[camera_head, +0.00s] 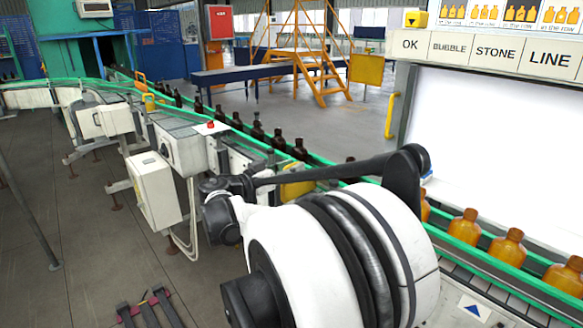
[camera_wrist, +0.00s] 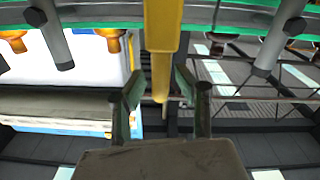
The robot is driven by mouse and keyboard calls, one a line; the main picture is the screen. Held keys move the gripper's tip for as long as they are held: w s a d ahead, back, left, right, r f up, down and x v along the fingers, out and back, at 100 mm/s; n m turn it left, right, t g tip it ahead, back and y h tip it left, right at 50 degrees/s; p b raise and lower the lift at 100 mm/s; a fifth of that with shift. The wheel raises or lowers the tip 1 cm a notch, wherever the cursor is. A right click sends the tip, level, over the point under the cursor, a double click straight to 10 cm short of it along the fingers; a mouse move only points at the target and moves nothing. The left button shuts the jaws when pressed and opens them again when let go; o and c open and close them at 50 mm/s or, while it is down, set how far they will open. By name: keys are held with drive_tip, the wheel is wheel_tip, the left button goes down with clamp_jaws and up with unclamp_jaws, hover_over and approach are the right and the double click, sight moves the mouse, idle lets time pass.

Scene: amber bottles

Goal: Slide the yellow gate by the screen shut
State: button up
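A yellow piece (camera_head: 297,187), which looks like the gate by the screen, shows at the conveyor's edge in the head view. My dark arm link hides part of it. In the wrist view a yellow bar (camera_wrist: 163,40) comes down from the top centre and narrows to a rounded end. My gripper (camera_wrist: 160,82) has its two grey-green fingers apart, one on each side of this bar. I see narrow gaps beside the bar; whether a finger touches it I cannot tell. In the head view my gripper is hidden behind my arm. The white screen (camera_head: 480,140) stands at the right.
The conveyor's green rail (camera_head: 335,165) runs past the gate. Dark bottles (camera_head: 257,131) stand on the far stretch, amber bottles (camera_head: 465,227) before the screen. Two grey posts (camera_wrist: 55,38) flank the bar in the wrist view. A white control box (camera_head: 153,188) hangs at the near side.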

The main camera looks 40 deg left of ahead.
sight(308, 175)
clamp_jaws()
idle(0.3)
drive_tip(key=w, duration=0.3)
drive_tip(key=w+d+b, duration=0.1)
drive_tip(key=w, duration=0.2)
drive_tip(key=shift+w+d, duration=0.1)
drive_tip(key=shift+w, duration=0.1)
unclamp_jaws()
drive_tip(key=shift+w, duration=0.2)
drive_tip(key=shift+s, duration=0.1)
